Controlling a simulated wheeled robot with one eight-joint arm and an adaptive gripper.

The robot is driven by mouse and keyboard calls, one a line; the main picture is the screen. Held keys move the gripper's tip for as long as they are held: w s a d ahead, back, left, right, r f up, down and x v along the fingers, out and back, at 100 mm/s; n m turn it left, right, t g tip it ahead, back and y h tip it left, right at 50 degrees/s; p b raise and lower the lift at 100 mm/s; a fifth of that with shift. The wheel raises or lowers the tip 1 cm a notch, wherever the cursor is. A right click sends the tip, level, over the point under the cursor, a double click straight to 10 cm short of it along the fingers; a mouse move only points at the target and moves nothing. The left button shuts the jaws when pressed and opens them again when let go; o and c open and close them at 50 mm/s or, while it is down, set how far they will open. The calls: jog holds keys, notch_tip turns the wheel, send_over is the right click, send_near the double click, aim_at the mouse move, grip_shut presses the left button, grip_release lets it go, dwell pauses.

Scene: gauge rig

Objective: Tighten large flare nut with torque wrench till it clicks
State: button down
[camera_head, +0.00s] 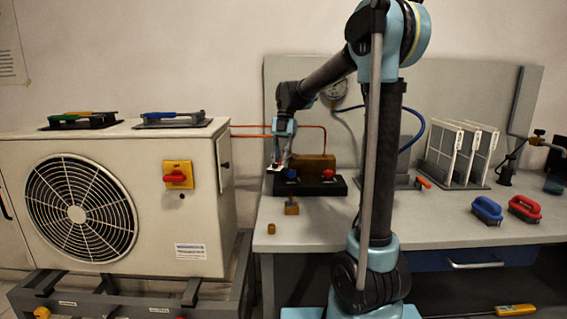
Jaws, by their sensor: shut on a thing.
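My gripper (278,163) hangs over the left end of the bench, fingers pointing down. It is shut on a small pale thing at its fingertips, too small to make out. It is beside a dark base (334,190) with a brass-brown block (318,163) and blue and red knobs. Copper pipes (308,126) run from the outdoor unit behind my gripper. Two dark trays on the unit bear tools, one green-handled (70,119) and one blue-handled (170,115); I cannot tell whether either is the torque wrench. The large flare nut cannot be picked out.
Small brass pieces (292,208) stand at the bench front (410,222). The outdoor unit (120,190) with a red switch (178,174) stands left. White panels (460,152) in a rack, a blue-handled thing (487,209) and a red-handled thing (524,207) are right.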

jog(key=shift+w+a+m+y, duration=0.2)
jog(key=shift+a+m+y, duration=0.1)
jog(key=shift+a+m, duration=0.3)
jog(key=shift+a, duration=0.2)
jog(key=shift+w+a+m+t+y, duration=0.2)
jog(key=shift+w+a+m, duration=0.15)
jog(key=shift+a+m, duration=0.25)
jog(key=shift+w+a+m+t+y, duration=0.1)
jog(key=shift+w+a+m+y, duration=0.15)
jog(key=shift+a+m, duration=0.35)
dwell(1.4)
jog(key=shift+s+d+n+h, duration=0.2)
jog(key=shift+d+n, duration=0.2)
jog(key=shift+d, duration=0.1)
jog(key=shift+s+d+n+h, duration=0.15)
jog(key=shift+s+d+n, duration=0.05)
jog(key=shift+d+n, duration=0.25)
dwell(0.6)
jog(key=shift+s, duration=0.2)
